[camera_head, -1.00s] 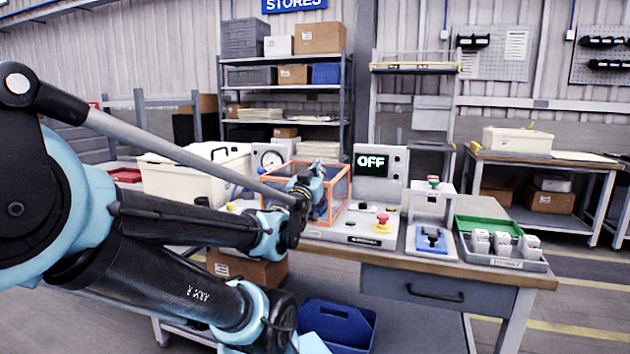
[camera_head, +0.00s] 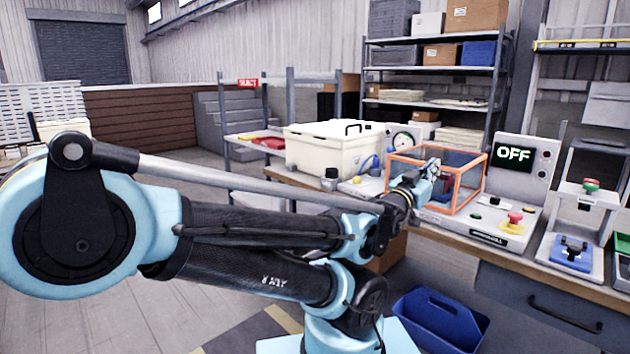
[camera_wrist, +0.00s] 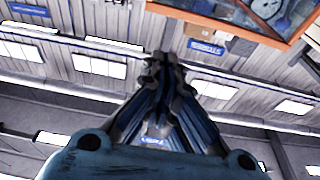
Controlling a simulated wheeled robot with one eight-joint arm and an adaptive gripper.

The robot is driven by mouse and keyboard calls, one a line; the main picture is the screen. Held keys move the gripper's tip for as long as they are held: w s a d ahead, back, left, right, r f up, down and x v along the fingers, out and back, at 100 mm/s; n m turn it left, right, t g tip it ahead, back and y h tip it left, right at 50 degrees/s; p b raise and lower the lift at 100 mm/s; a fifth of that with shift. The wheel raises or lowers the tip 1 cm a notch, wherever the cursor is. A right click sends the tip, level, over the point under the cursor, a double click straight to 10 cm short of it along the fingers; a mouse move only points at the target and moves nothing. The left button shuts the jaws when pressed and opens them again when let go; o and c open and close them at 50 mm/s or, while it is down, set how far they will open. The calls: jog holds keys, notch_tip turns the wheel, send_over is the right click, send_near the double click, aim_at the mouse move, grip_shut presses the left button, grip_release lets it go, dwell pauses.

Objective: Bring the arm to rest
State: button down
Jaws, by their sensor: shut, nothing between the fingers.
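My arm reaches from the left across the head view, bent low. My gripper (camera_head: 434,168) is at its far end, in front of or at the orange-framed box (camera_head: 466,203) on the bench; I cannot tell whether they touch. In the wrist view my gripper's fingers (camera_wrist: 163,58) are closed together with nothing between them. The orange frame (camera_wrist: 235,22) shows at the top right of the wrist view, apart from the fingertips in the picture.
The bench carries a screen (camera_head: 513,155) reading OFF, a red button (camera_head: 514,218), a gauge (camera_head: 402,141) and a blue-based fixture (camera_head: 571,254). A cream bin (camera_head: 330,150) stands behind my arm. A blue tote (camera_head: 440,318) sits below. The floor at left is open.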

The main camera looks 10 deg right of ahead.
jog(key=w+a+f+n+y, duration=0.3)
jog(key=w+a+f+y, duration=0.25)
jog(key=a+f, duration=0.2)
jog(key=w+a+f+n+y, duration=0.3)
jog(key=w+a+f+y, duration=0.2)
jog(key=a+f+y, duration=0.3)
jog(key=s+a+f+n+g+y, duration=0.2)
jog(key=s+a+f+n+g, duration=0.1)
jog(key=a, duration=0.4)
jog(key=s+a+f+n+g+y, duration=0.2)
jog(key=s+a+f+g, duration=0.3)
jog(key=s+a+f, duration=0.1)
jog(key=shift+s+a+n+g, duration=0.4)
jog(key=shift+s+a, duration=0.2)
jog(key=shift+s, duration=0.65)
jog(key=shift+f, duration=0.1)
